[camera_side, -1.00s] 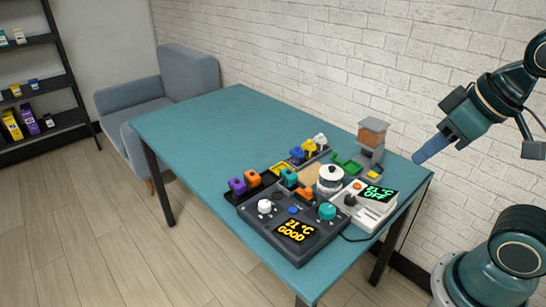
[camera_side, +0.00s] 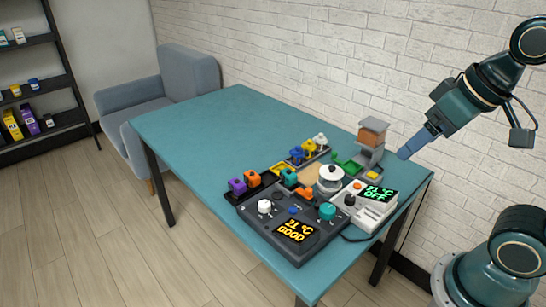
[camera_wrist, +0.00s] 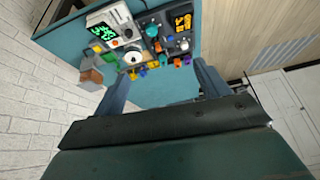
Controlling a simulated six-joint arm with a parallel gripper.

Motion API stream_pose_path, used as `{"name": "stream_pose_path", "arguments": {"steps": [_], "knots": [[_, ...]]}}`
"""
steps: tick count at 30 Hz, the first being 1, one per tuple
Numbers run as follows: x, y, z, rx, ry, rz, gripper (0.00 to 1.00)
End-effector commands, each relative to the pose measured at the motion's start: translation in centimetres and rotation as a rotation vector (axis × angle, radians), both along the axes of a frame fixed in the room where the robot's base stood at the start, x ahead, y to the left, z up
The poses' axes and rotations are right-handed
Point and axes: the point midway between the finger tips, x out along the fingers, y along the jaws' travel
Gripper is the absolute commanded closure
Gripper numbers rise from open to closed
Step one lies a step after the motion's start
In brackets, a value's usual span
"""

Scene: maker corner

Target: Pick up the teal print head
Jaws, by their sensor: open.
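The teal print head (camera_side: 288,177) stands on the table in the side view, just right of the orange print head (camera_side: 252,179) and the purple print head (camera_side: 237,186). It is upright among the dark trays behind the control panel.
A dark control panel (camera_side: 272,241) reads 21 °C GOOD. A grey stand (camera_side: 372,145) rises nearest my gripper. The table's left part (camera_side: 205,125) is bare.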

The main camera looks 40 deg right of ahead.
Motion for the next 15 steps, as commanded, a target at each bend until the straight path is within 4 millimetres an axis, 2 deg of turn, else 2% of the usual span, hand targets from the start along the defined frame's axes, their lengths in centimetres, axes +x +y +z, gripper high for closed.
{"name": "stream_pose_path", "arguments": {"steps": [9, 15], "knots": [[5.6, -0.3, 1.4, 0.100, 0.077, -0.228, 0.25], [9.8, -0.6, 1.6, 0.164, 0.126, -0.398, 0.25]]}}
